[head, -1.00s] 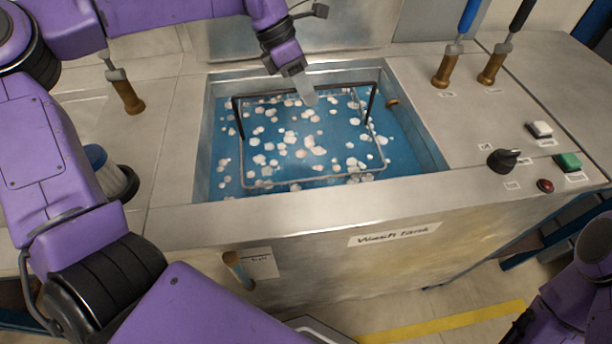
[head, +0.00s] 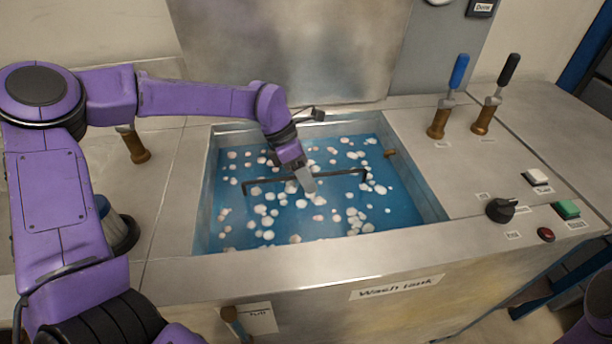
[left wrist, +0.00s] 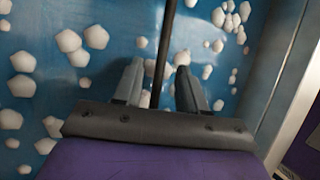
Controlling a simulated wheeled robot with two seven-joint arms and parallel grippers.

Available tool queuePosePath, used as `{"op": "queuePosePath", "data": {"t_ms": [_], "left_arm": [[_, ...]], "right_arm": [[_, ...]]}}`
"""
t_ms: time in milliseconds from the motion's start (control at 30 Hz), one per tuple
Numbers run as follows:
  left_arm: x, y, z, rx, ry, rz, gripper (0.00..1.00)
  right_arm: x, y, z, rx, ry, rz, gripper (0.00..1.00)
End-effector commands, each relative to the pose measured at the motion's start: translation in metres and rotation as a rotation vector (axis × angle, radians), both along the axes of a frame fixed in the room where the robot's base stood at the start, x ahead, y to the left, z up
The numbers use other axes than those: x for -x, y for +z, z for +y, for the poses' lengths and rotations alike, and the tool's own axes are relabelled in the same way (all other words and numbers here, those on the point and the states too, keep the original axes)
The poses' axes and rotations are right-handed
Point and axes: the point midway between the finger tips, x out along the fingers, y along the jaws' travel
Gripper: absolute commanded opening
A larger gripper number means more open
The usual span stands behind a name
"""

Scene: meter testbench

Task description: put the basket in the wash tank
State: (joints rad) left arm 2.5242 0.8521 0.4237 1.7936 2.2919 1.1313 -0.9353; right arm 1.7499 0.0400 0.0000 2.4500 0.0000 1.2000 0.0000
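The wash tank (head: 290,258) has blue water with white foam blobs. The basket is in it, and only its dark handle (head: 345,174) shows above the water; the wire body is hidden below. My left gripper (head: 308,186) points down at the middle of the handle, close to the water. In the left wrist view the handle bar (left wrist: 160,65) runs between the two grey fingers (left wrist: 160,85), with a gap on each side. The left gripper is open around the bar. My right gripper is not in view.
Right of the tank stand a blue-handled lever (head: 450,95), a black-handled lever (head: 495,95), a black knob (head: 501,210) and several buttons. A brown-based lever (head: 136,145) and a cup-shaped part (head: 115,222) are on the left. The tank's front rim is clear.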

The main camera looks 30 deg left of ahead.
Motion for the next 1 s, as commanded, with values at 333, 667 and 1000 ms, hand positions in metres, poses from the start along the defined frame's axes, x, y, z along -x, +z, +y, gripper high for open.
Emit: {"op": "queuePosePath", "data": {"t_ms": [333, 667, 1000], "left_arm": [[0.000, 0.008, 0.003, 0.002, 0.001, -0.001, 0.40], [0.002, 0.078, 0.040, 0.001, 0.001, -0.005, 0.40], [0.004, 0.107, 0.056, 0.001, 0.000, 0.001, 0.40]], "right_arm": [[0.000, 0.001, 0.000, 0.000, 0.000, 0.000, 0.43], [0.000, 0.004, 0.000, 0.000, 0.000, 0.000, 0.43], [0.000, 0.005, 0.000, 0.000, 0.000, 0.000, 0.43]]}}
